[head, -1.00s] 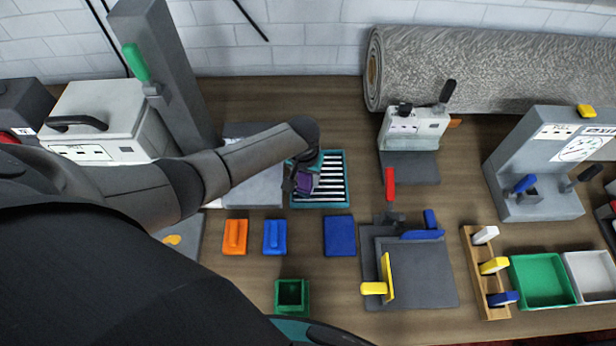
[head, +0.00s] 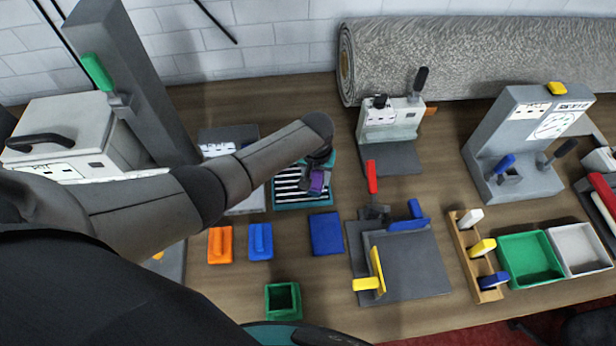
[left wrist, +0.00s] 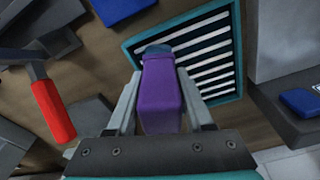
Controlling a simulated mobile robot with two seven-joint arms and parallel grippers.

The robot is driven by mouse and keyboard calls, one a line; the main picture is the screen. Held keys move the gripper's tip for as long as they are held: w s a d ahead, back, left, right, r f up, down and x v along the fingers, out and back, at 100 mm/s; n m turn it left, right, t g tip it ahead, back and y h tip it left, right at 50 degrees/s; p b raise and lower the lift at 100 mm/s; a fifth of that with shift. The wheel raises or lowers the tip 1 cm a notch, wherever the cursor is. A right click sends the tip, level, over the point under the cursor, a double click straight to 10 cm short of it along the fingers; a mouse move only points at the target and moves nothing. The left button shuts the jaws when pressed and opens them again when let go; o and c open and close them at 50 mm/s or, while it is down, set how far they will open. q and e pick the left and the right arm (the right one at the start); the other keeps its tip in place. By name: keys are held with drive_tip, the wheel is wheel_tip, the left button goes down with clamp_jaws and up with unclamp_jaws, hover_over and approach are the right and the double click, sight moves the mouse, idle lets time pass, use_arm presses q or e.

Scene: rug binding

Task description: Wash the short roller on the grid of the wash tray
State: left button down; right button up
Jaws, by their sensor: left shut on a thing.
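The short roller (head: 317,183) shows as a purple body in my left gripper (head: 318,173). In the left wrist view the purple body (left wrist: 161,98) sits between the two grey fingers, which are shut on it. A blue-grey end shows at its far tip. The wash tray (head: 300,205) has a teal rim and a black-and-white striped grid. The roller is over the right part of the grid in the head view. In the left wrist view the tray (left wrist: 238,45) lies beyond the roller's tip. I cannot tell whether the roller touches the grid. My right gripper is not in view.
A blue block (head: 326,233) lies just in front of the tray. An orange block (head: 220,245) and another blue one (head: 260,241) lie to its left. A red-handled fixture (head: 372,178) stands to the right. Bare table lies around the green box (head: 283,300).

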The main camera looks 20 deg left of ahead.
use_arm(q)
drive_tip(key=shift+a+r, duration=0.1)
drive_tip(key=shift+w+r+p, duration=0.1)
drive_tip(key=shift+r+p, duration=0.75)
drive_tip(key=shift+r, duration=3.15)
